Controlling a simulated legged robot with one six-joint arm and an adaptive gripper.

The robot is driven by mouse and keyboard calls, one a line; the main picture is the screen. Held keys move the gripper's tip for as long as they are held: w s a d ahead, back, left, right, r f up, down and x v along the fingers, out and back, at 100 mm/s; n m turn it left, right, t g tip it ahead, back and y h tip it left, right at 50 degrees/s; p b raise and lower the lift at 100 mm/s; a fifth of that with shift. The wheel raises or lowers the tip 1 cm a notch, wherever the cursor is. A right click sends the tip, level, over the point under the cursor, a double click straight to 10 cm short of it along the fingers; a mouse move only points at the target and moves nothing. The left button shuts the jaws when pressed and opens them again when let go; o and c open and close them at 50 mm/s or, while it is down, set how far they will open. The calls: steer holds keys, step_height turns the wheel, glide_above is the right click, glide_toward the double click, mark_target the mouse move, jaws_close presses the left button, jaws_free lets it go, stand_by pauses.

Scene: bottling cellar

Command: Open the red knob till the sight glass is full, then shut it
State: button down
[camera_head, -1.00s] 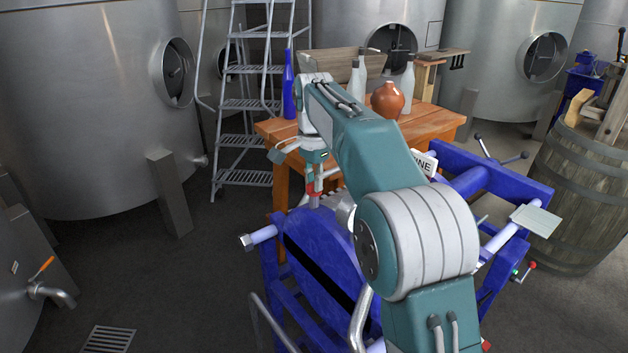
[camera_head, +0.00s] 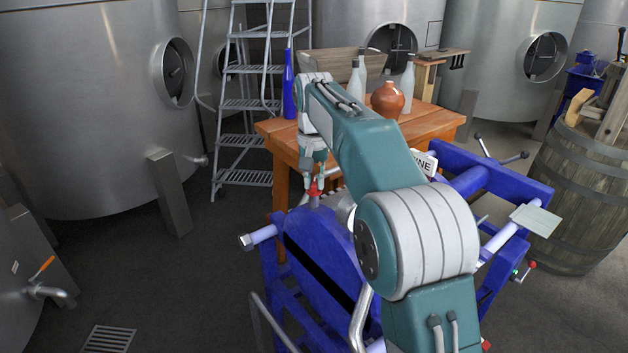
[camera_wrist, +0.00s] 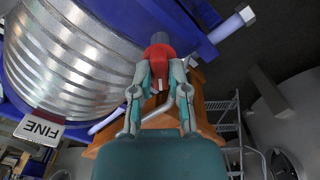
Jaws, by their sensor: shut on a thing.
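The red knob (camera_head: 314,188) sits on top of a short grey stem at the upper edge of the blue filter machine (camera_head: 325,255). My gripper (camera_head: 313,176) points down at it from above, with its fingers on the knob's sides. In the wrist view the red knob (camera_wrist: 159,52) stands between the two fingertips of my gripper (camera_wrist: 159,72), and the fingers are closed on it. I cannot make out a sight glass in either view; my arm covers part of the machine.
A wooden table (camera_head: 430,122) behind the machine carries a blue bottle (camera_head: 289,88), pale bottles and a round brown jug (camera_head: 387,100). A white sign reading FINE (camera_wrist: 42,128) is on the machine. A barrel (camera_head: 580,190) stands at right. The floor at left is open.

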mark_target(312, 181)
steer(key=n, duration=0.4)
steer(key=shift+n, duration=2.2)
steer(key=c, duration=0.6)
jaws_free()
steer(key=shift+w+a+f, duration=0.1)
steer(key=shift+w, duration=0.05)
step_height(312, 181, up, 7)
steer(key=shift+a+f, duration=0.1)
steer(key=shift+r, duration=0.3)
